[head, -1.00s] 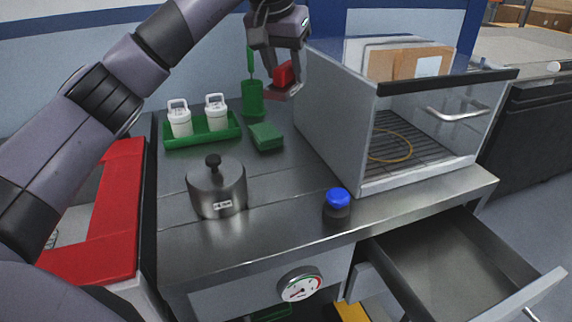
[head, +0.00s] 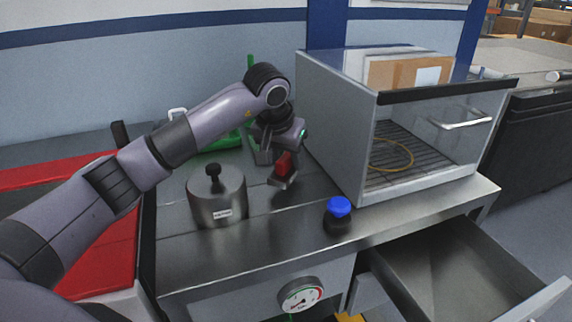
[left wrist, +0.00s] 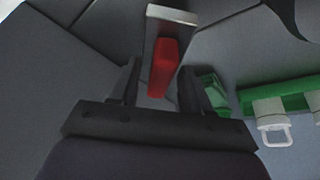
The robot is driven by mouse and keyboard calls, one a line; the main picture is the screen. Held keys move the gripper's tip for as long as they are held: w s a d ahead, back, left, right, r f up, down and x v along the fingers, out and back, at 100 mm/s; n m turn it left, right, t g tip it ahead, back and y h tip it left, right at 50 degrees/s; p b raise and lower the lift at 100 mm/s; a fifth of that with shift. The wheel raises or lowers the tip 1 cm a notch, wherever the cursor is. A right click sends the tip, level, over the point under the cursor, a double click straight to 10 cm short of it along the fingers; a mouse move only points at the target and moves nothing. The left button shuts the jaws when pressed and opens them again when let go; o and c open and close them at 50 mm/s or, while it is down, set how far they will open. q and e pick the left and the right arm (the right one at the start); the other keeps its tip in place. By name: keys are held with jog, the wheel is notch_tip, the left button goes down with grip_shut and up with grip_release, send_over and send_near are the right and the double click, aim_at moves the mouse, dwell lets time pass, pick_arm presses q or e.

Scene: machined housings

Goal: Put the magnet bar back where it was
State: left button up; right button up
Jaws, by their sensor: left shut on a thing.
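The magnet bar (head: 284,162) has a red body with a grey metal end. My left gripper (head: 277,172) is shut on it and holds it low over the steel bench, between the lidded steel pot and the glass-fronted cabinet. In the left wrist view the red body of the magnet bar (left wrist: 163,66) lies between the two fingers (left wrist: 157,88), its grey end pointing away. I cannot tell whether it touches the bench. My right gripper is not in view.
The steel pot (head: 217,203) stands left of the gripper, and a blue-capped jar (head: 338,214) near the front edge. The cabinet (head: 335,125) stands on the right. A green tray (left wrist: 285,95) with white containers is behind my arm. A drawer (head: 455,270) hangs open below.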

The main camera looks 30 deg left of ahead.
pick_arm(q)
notch_tip(320, 180, down, 2)
jog(key=shift+f, duration=0.1)
jog(key=shift+f, duration=0.15)
jog(key=o, duration=1)
